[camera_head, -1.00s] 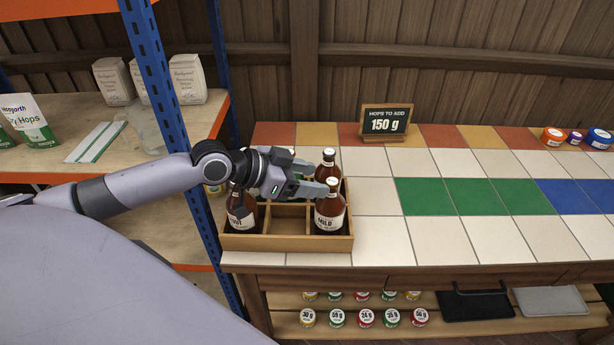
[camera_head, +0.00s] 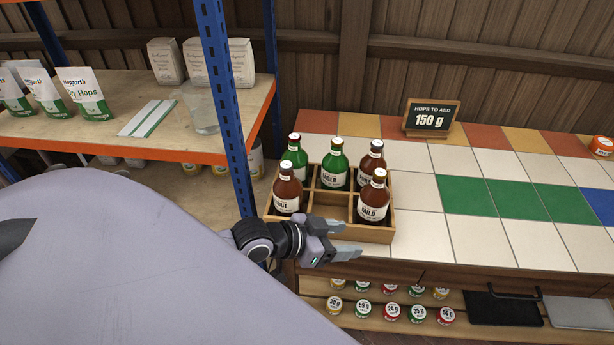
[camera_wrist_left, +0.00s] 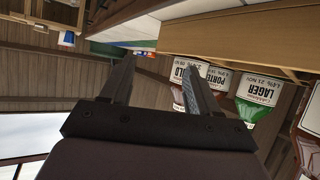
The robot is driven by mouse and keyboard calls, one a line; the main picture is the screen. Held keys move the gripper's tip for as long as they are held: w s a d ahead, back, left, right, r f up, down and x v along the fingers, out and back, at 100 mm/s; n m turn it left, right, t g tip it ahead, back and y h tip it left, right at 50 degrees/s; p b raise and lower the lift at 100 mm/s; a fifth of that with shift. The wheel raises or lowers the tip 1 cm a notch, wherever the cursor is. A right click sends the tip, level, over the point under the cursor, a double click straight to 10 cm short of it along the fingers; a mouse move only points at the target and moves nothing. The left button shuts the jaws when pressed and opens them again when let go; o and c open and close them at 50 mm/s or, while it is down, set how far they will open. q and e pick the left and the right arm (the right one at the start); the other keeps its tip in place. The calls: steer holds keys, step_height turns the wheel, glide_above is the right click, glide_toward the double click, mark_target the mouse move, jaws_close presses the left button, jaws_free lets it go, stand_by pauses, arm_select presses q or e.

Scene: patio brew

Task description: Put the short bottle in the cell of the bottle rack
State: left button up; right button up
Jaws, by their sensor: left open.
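The wooden bottle rack (camera_head: 377,236) stands at the tiled counter's left end. Its back row holds a green bottle (camera_head: 295,158), a green LAGER bottle (camera_head: 334,165) and a brown PORTER bottle (camera_head: 371,162). Its front row holds a brown STOUT bottle (camera_head: 287,191) at left and a brown MILD bottle (camera_head: 373,202) at right; the front middle cell looks empty. All stand upright. I cannot tell for sure which is the short bottle. My left gripper (camera_head: 343,240) is open and empty, just in front of the rack. The left wrist view shows its spread fingers (camera_wrist_left: 158,66) with nothing between. My right gripper is not in view.
A blue shelf post (camera_head: 228,110) rises left of the rack, beside shelves with hops bags (camera_head: 84,94). A "150 g" sign (camera_head: 431,118) stands at the counter's back. Small tins (camera_head: 391,312) sit on the shelf below. The counter right of the rack is clear.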

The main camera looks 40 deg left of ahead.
arm_select(q)
steer(key=s+d+f+n+y, duration=0.1)
steer(key=s+f+y, duration=0.3)
steer(key=s+f, duration=0.6)
steer(key=s+n, duration=0.1)
steer(key=s, duration=0.2)
steer(key=shift+d+n, duration=0.15)
steer(key=shift+n, duration=0.25)
